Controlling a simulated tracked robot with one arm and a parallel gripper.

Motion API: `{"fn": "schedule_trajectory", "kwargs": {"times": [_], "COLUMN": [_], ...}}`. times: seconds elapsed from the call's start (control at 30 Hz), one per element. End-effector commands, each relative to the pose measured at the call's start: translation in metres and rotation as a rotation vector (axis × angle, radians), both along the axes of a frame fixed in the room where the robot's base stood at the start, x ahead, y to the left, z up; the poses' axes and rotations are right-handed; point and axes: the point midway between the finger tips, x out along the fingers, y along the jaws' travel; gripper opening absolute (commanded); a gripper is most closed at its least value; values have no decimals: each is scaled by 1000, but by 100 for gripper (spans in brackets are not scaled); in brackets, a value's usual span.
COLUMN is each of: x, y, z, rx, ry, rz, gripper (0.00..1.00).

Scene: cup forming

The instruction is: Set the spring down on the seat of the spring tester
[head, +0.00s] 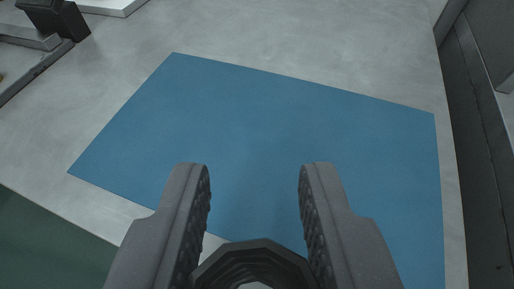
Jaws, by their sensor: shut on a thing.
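My gripper (254,178) points out over a blue mat, its two grey ridged fingers apart. A dark, faceted, ring-like thing with stacked edges, which looks like the spring (254,255), is between the fingers at the bottom edge of the picture. The fingers are shut on it. A hole shows in its middle, and its lower part is cut off by the frame. I cannot make out the spring tester or its seat in this view.
The blue mat (290,130) lies bare on a grey worktop (310,40). A black block (52,18) and grey metal bars (28,42) stand at the upper left. A dark grey structure (475,110) runs along the right. A dark green area lies past the worktop's edge, lower left.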

Motion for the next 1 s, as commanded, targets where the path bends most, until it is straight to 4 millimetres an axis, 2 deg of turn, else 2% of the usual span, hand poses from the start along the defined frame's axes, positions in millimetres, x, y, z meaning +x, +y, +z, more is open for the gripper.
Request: {"fn": "schedule_trajectory", "kwargs": {"times": [0.03, 0.2, 0.4, 1.0], "x": [-4, -16, -22, 17], "y": [1, 5, 7, 4], "z": [-6, -3, 0, 2], "rx": [1, -2, -6, -5], "ry": [-8, -8, -5, -2], "rz": [6, 29, 40, 42], "gripper": [8, 8, 8, 8]}}
